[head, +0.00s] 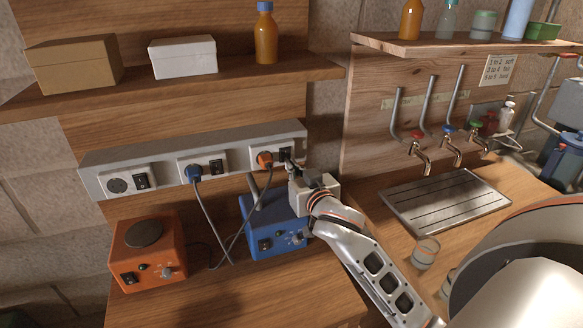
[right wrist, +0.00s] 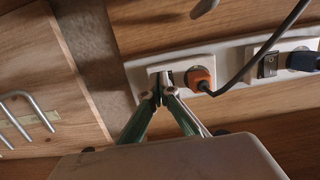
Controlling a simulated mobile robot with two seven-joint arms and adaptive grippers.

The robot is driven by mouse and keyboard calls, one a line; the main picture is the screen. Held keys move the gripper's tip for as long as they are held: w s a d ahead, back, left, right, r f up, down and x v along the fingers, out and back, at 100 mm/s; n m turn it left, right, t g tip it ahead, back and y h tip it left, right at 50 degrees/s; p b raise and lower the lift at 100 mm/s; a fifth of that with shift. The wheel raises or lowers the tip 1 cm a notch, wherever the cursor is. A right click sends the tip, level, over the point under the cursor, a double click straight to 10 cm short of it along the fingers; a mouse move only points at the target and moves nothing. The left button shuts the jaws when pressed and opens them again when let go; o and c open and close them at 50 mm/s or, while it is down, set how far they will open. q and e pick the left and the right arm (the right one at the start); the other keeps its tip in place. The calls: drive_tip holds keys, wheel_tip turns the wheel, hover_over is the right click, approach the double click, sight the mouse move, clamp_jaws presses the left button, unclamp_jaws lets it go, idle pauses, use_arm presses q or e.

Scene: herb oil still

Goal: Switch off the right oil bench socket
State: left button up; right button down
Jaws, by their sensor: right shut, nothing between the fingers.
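The right oil bench socket (head: 254,151) is the rightmost unit on the grey socket strip, with an orange plug (head: 265,160) in it and a dark rocker switch (head: 285,154) to the plug's right. My right gripper (head: 290,166) is shut and empty, with its fingertips at that switch. In the right wrist view the fingertips (right wrist: 164,90) are in front of the switch beside the orange plug (right wrist: 200,79) and cover most of it. I cannot tell whether they touch it or which way the rocker is tilted. My left gripper is not in view.
The middle socket holds a blue plug (head: 193,174); the left socket (head: 117,185) is empty. Below stand a blue heater (head: 275,222) and an orange heater (head: 150,250), with hanging cables nearby. A shelf (head: 200,82) with boxes and a bottle is above. Taps (head: 418,150) are to the right.

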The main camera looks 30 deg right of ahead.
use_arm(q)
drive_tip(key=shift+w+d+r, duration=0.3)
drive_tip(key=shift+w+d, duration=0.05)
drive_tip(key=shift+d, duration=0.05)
use_arm(e)
drive_tip(key=shift+w, duration=0.1)
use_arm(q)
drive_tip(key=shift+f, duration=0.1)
